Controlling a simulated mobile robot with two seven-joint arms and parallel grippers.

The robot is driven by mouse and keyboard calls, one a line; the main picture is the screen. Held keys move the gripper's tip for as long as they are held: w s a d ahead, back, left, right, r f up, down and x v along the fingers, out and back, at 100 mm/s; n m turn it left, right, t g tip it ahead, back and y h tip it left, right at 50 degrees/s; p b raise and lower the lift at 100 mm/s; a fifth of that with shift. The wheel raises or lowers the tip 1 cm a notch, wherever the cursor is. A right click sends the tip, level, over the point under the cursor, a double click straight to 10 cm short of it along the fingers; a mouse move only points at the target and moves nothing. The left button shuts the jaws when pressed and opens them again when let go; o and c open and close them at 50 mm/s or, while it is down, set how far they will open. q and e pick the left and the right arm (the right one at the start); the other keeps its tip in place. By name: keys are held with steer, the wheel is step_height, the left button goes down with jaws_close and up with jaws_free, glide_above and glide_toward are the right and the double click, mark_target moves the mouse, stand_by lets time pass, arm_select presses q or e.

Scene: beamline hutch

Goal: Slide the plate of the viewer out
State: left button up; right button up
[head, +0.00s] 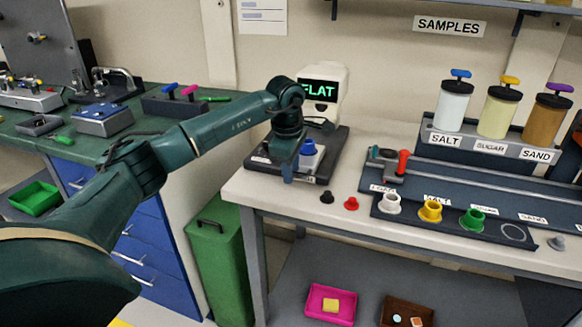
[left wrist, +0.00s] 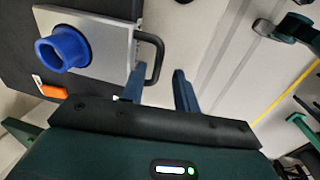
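The viewer (head: 325,95) is a white unit at the back of the left end of the bench, its screen reading FLAT. Its dark base (head: 335,150) stretches forward. A blue cup (head: 308,147) is on the viewer's plate; in the left wrist view this blue cup (left wrist: 64,48) sits on the pale grey plate (left wrist: 108,66). A black bar handle (left wrist: 158,52) sticks out from the plate's edge. My left gripper (head: 287,176) points down at the front of the viewer. In the left wrist view its fingers (left wrist: 160,76) are apart, with the handle appearing between them; contact is unclear.
Black (head: 327,197) and red (head: 351,204) pieces lie on the bench right of the viewer. White (head: 391,203), yellow (head: 430,210) and green (head: 472,219) cups stand in a labelled rack. A green bin (head: 222,262) stands below, left of the bench.

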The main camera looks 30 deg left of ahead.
arm_select(q)
step_height(320, 180, up, 13)
steer(key=s, duration=0.2)
steer(key=shift+d, duration=0.2)
steer(key=shift+s, duration=0.1)
stand_by(0.5)
